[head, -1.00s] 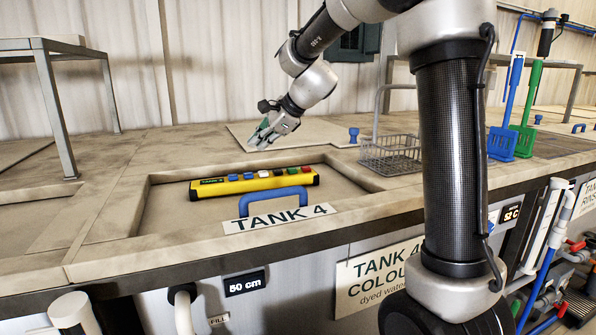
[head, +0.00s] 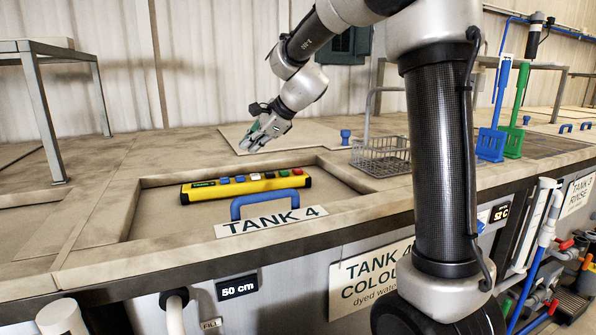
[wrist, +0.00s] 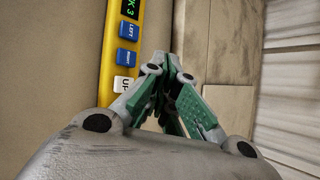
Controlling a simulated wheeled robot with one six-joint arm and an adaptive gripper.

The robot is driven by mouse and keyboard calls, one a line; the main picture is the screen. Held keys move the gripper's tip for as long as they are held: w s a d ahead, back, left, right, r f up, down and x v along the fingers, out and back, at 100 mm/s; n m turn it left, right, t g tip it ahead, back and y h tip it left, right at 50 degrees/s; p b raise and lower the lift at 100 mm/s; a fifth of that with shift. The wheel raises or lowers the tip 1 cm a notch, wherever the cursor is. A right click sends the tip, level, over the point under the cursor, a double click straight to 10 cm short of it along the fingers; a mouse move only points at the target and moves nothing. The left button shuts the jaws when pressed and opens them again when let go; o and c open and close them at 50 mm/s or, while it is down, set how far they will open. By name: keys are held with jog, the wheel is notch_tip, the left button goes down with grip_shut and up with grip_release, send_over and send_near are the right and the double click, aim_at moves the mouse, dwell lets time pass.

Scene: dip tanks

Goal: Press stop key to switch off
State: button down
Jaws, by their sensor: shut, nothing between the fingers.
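A yellow control box (head: 205,193) lies on the tank 4 lid, with a row of blue, white, dark, green and red keys on top. The red key (head: 297,171) is at its right end; no stop label is readable. The box also shows in the wrist view (wrist: 107,75), with a green display and keys marked LEFT, an unclear one and UP. My gripper (head: 250,147) is shut and empty, behind the box in the head view and apart from it. In the wrist view its green fingers (wrist: 172,115) hide the rest of the key row.
A blue handle (head: 236,206) stands in front of the box, near the TANK 4 label. A wire basket (head: 380,160) and a small blue knob (head: 345,136) are to the right. The worktop left of the box is clear.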

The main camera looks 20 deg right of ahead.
dwell(0.9)
notch_tip(320, 180, up, 4)
jog(key=n+t+h, duration=0.2)
jog(key=n+h, duration=0.3)
jog(key=n, duration=0.6)
send_over(298, 172)
jog(key=w+d, duration=0.2)
jog(key=shift+s+a+f, duration=0.1)
jog(key=shift+s+a, duration=0.05)
jog(key=shift+s, duration=0.05)
jog(key=shift+f, duration=4.4)
jog(key=shift+f, duration=0.4)
